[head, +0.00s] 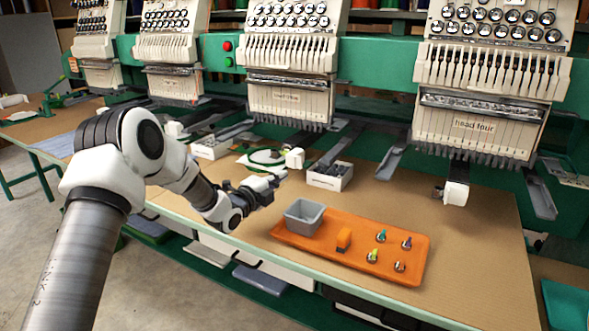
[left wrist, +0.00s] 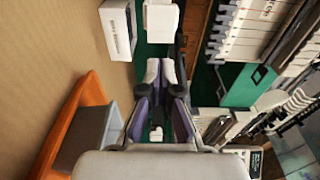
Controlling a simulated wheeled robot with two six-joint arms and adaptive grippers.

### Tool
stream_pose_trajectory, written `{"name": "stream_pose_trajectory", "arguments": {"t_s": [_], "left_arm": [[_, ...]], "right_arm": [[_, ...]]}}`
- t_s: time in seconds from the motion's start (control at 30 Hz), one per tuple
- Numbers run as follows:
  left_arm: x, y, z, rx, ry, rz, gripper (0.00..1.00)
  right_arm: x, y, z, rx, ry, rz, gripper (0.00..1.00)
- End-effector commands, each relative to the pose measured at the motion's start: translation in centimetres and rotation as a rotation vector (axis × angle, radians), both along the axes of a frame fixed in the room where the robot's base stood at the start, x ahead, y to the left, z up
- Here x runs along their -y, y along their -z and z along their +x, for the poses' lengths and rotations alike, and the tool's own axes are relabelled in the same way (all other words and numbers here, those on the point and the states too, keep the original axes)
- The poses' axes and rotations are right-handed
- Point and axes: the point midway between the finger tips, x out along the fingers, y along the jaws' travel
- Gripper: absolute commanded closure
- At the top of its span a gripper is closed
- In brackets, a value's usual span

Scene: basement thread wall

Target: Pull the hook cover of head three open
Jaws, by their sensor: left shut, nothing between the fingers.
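Head three (head: 290,70) is the cream sewing head in the middle, its name partly legible on the front. Its hook cover (head: 294,158) appears as a small white block low under the needles; whether it is ajar I cannot tell. In the left wrist view the white cover (left wrist: 160,22) lies straight beyond my fingertips, with a small gap. My left gripper (head: 276,178) is just in front of and below the cover, shut and empty. Its fingertips (left wrist: 160,72) are together in the left wrist view. My right gripper is not in view.
A white box (head: 330,175) stands right of the cover, close to my gripper. An orange tray (head: 400,238) with a grey bin (head: 304,216) and several small parts lies nearer. Head four (head: 480,90) with its white cover (head: 456,193) is at right.

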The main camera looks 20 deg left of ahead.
Motion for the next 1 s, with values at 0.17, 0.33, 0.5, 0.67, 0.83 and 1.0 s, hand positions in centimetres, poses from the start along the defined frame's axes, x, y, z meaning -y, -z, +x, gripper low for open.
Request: {"name": "stream_pose_trajectory", "arguments": {"t_s": [0.17, 0.33, 0.5, 0.67, 0.83, 1.0], "left_arm": [[0.8, 0.0, 3.8, 0.001, 0.002, 0.003, 1.0], [1.2, 0.0, 6.4, 0.0, 0.002, 0.001, 1.0], [1.4, 0.0, 7.2, 0.001, 0.001, -0.002, 1.0], [1.3, 0.0, 7.2, 0.0, 0.0, -0.002, 1.0], [1.8, 0.3, 7.4, 0.001, 0.001, -0.001, 1.0], [3.6, 0.6, 8.3, 0.0, 0.002, 0.0, 1.0]], "right_arm": [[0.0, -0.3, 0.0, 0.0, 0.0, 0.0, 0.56], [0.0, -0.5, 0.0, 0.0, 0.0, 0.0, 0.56], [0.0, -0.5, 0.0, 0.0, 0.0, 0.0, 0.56], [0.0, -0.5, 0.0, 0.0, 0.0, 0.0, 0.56], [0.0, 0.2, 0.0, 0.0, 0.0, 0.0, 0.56], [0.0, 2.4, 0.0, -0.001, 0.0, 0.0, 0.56]]}}
